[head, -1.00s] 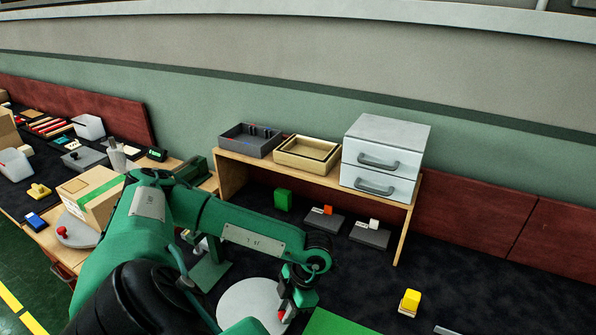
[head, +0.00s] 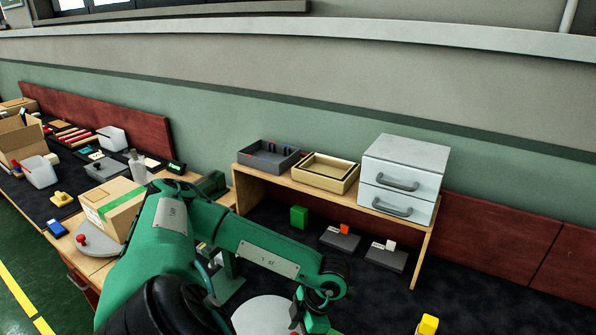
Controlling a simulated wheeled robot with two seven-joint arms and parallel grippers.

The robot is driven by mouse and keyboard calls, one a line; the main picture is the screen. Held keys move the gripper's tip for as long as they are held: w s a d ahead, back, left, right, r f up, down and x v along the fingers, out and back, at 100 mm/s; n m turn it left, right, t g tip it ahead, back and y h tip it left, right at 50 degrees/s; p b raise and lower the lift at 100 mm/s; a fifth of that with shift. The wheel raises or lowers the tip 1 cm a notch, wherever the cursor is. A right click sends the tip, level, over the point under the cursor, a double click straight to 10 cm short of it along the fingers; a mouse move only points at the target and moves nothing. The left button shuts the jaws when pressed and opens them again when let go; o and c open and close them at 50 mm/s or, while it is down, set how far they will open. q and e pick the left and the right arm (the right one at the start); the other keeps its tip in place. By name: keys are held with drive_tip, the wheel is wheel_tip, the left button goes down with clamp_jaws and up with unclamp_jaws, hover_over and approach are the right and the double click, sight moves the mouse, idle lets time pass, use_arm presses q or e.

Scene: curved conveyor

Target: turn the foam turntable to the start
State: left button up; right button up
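A pale round disc (head: 262,315), which looks like the turntable, lies on the dark bench at the bottom centre and is cut off by the frame's lower edge. My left arm reaches over from the left, and its gripper (head: 312,322) points down at the disc's right edge. A small red part (head: 293,333) shows beside the fingers. The fingertips are at the frame's edge, so whether they are open or touch the red part cannot be told. A second, grey disc (head: 97,243) with a red knob (head: 81,239) lies at the left by a carton. My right gripper is out of view.
A wooden shelf (head: 436,222) carries a grey tray (head: 265,160), a wooden tray (head: 322,180) and a drawer unit (head: 405,178). A green block (head: 299,217) stands beneath. A carton (head: 118,208) is at left, a yellow block (head: 428,324) at lower right.

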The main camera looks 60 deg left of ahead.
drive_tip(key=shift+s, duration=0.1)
use_arm(q)
drive_tip(key=shift+w+r, duration=0.2)
drive_tip(key=shift+r, duration=0.05)
drive_tip(key=b+v, duration=0.1)
drive_tip(key=v, duration=1.2)
drive_tip(key=shift+r, duration=0.2)
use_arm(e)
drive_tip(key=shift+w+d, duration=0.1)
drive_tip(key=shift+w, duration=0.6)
use_arm(q)
drive_tip(key=shift+s, duration=0.15)
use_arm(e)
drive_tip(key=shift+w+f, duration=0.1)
